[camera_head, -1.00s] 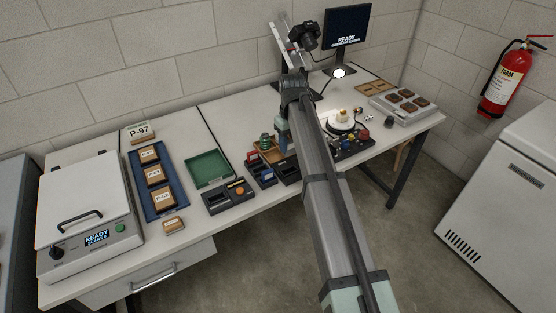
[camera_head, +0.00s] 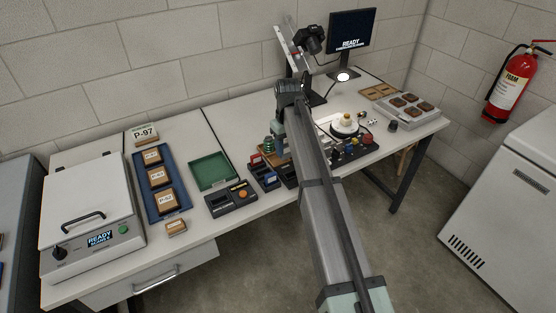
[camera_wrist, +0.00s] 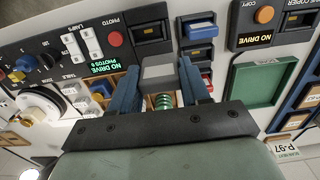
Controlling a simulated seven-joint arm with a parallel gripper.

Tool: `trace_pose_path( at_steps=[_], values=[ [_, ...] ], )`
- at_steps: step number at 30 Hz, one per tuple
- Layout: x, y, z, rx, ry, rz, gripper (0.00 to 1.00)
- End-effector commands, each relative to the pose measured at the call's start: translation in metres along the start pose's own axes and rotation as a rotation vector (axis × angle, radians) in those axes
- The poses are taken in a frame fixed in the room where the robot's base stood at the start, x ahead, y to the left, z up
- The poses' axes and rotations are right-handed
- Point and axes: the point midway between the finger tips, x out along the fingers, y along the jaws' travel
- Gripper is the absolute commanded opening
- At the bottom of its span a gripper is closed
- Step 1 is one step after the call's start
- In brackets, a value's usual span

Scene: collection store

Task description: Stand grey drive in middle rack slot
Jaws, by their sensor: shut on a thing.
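In the wrist view my gripper (camera_wrist: 157,80) has its two blue fingers shut on the grey drive (camera_wrist: 158,71), a small grey block. The drive is above the bench beside the dark rack (camera_wrist: 184,42). The rack holds a blue drive (camera_wrist: 200,29) in one end slot and a red drive (camera_wrist: 206,82) at the other end. The middle slot (camera_wrist: 198,54) between them looks empty. In the head view the rack (camera_head: 263,176) is just left of my gripper (camera_head: 278,145); my arm hides the grey drive there.
A wooden tray (camera_wrist: 130,87) and a green coil-like object (camera_wrist: 164,101) lie under my gripper. A panel with a photo button (camera_wrist: 115,39) and a copier reading NO DRIVE (camera_wrist: 262,25) flank the rack. A green tray (camera_head: 211,168) stands left of it.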

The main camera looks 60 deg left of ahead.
Motion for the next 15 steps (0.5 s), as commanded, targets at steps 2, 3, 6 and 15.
trace_pose_path(
  at_steps=[2,3,6,15],
  values=[
    [0.006,-0.017,-0.014,-0.004,0.0,0.0,0.15],
    [0.009,-0.026,-0.02,-0.004,0.0,0.0,0.15],
    [0.016,-0.044,-0.031,-0.003,0.0,0.0,0.15],
    [0.026,-0.067,-0.044,0.0,0.0,0.0,0.15]
  ],
)
